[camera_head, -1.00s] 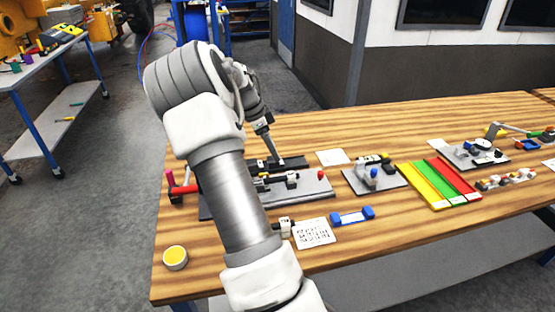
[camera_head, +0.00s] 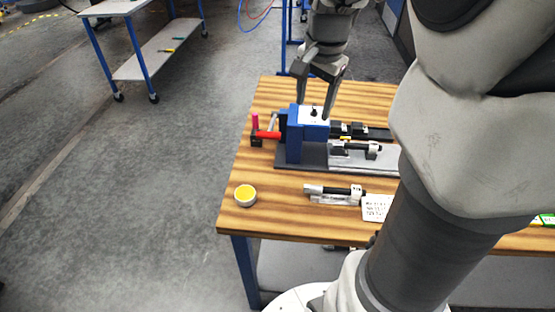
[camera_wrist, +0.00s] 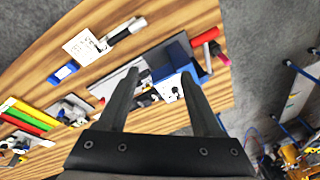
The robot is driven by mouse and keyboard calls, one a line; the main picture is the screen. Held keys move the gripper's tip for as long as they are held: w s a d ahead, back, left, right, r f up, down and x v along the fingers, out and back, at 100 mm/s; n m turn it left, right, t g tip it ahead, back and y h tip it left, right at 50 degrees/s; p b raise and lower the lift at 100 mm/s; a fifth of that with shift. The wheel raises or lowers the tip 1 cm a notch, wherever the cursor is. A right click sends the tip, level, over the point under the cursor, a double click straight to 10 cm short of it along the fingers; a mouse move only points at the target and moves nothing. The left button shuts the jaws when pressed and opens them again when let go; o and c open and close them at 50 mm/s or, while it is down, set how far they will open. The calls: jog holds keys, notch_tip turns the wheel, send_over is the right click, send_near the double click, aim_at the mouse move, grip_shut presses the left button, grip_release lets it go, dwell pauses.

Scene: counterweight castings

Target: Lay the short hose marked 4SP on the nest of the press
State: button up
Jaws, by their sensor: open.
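The press (camera_head: 294,140) is a blue block with a white top and a red handle on a dark base. It also shows in the wrist view (camera_wrist: 172,55). A short black hose with pale end fittings (camera_head: 342,190) lies on a clear rest in front of the press. It shows again in the wrist view (camera_wrist: 122,33). Another dark piece with pale ends (camera_head: 356,148) lies on the grey plate right of the blue block. I cannot read a 4SP mark on either. My gripper (camera_head: 314,105) is open and empty, fingers down, over the press. Its fingers frame the press in the wrist view.
A yellow-filled round cup (camera_head: 245,195) stands near the table's left edge. A printed card (camera_head: 376,208) lies right of the hose, partly behind my arm. My arm hides most of the table's right side. Bare wood (camera_head: 280,205) lies between cup and hose.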

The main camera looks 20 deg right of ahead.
jog(key=s+a+r+n+t, duration=0.1)
jog(key=s+a+n+t, duration=0.2)
jog(key=s+a+n, duration=0.9)
jog(key=s+a, duration=0.2)
jog(key=s, duration=0.1)
jog(key=shift+r+y, duration=0.15)
jog(key=shift+y, duration=0.15)
jog(key=shift+s+d, duration=0.15)
